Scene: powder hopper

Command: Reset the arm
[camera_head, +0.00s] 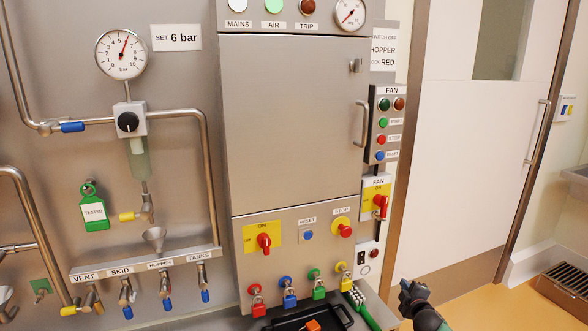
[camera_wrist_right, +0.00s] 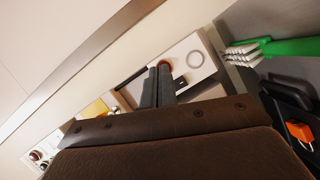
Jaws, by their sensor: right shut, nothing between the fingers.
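My right gripper (camera_head: 409,289) shows at the bottom of the head view, right of the cabinet and in front of the white door. It is shut and empty. In the right wrist view its dark fingers (camera_wrist_right: 160,86) are together, pointing toward a white panel with a round red-brown part. My left gripper is not in view.
A steel cabinet (camera_head: 290,120) with switches stands in the middle. Below it are several coloured padlocks (camera_head: 289,298), a black tray (camera_head: 290,322) with an orange item (camera_head: 313,325), and a green-handled brush (camera_head: 362,308).

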